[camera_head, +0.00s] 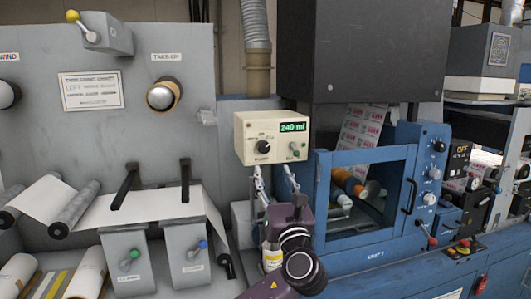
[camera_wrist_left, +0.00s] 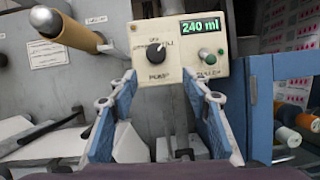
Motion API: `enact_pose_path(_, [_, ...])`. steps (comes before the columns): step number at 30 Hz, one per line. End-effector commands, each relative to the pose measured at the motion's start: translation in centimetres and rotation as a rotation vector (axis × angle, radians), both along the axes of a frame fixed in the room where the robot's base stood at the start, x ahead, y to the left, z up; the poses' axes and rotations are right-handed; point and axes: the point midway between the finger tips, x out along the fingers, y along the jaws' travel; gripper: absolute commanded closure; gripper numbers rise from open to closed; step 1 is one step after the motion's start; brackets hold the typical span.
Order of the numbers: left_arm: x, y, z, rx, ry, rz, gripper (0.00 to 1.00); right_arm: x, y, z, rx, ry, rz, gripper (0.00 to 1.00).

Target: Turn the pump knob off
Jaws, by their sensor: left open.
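The pump box (camera_head: 272,121) is a cream box with a green display reading 240 ml. Its black pump knob (camera_head: 263,147) is at the lower left of the front face. In the left wrist view the pump knob (camera_wrist_left: 156,53) has a white pointer mark tilted toward the upper right, with small labels above and PUMP below. My left gripper (camera_head: 273,170) is open and empty, just below and in front of the box. In the left wrist view the fingers of my left gripper (camera_wrist_left: 160,76) reach up on either side below the knob, apart from it. My right gripper is not in view.
A small green-tipped control (camera_head: 294,147) sits right of the knob on the same face. A blue-framed unit (camera_head: 323,210) stands close on the right. Grey machine panels with rollers (camera_head: 75,208) and a web fill the left. A ribbed duct (camera_head: 256,25) rises behind the box.

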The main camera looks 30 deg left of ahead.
Motion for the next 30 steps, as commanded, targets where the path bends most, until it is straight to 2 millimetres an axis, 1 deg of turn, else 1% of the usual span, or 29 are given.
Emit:
enact_pose_path(1, [-0.3,0.0,1.0,0.026,-0.003,0.016,0.56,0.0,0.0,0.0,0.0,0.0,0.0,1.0])
enact_pose_path(5, [0.0,0.6,2.2,0.05,0.0,0.033,0.56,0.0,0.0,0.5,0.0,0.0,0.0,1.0])
enact_pose_path(13, [2.7,3.6,3.9,0.047,0.001,0.033,0.56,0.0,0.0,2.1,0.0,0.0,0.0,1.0])
enact_pose_path(18, [4.0,4.9,4.4,0.046,0.001,0.03,0.56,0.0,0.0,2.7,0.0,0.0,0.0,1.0])
enact_pose_path(21, [4.4,5.2,4.5,0.044,0.002,0.028,0.56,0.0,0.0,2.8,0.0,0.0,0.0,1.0])
enact_pose_path(29, [4.5,5.3,4.4,0.044,0.001,0.028,0.56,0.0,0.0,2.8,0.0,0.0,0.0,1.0])
enact_pose_path(30, [4.5,5.3,4.4,0.044,0.001,0.028,0.59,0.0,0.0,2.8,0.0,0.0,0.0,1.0])
